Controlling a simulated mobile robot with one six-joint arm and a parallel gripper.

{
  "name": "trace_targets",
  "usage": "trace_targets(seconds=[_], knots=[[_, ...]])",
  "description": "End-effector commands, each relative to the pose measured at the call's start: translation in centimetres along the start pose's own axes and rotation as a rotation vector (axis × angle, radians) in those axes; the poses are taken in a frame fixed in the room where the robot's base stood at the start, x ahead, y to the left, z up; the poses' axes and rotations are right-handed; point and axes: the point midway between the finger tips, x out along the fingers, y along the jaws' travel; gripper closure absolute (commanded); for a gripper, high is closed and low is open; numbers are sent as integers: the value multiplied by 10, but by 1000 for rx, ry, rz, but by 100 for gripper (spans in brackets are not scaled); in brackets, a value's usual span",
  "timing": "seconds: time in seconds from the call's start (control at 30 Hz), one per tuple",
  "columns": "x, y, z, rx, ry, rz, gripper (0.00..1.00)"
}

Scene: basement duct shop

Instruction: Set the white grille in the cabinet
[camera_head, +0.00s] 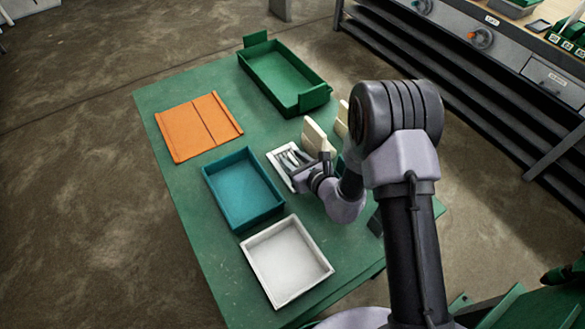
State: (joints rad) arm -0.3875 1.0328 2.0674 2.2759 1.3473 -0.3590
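A small white rectangular piece with slots or bars (275,158), which looks like the white grille, is on the green table at the middle, right of the teal tray. My gripper (291,159) is over it, with its fingers at or just above its surface. My wrist hides its right part. I cannot tell whether the fingers are closed on it. A grey unit with labelled drawer fronts (549,80) stands at the upper right, beyond the table; I cannot tell whether it is the cabinet.
The green table (200,240) also holds an orange panel (190,128), a green tray (315,97) with raised end flaps, a teal tray (243,188), a white tray (304,287) and cream upright pieces (317,137) close to my wrist. Concrete floor lies open at left.

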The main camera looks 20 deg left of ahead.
Motion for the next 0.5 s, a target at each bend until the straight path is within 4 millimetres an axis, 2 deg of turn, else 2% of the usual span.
trace_targets(seconds=[0.23,0.27,0.43,0.5], knots=[[4,0,1,1,0,0,63],[4,0,1,1,0,0,67],[4,0,1,0,0,0,100],[4,0,1,0,0,0,100]])
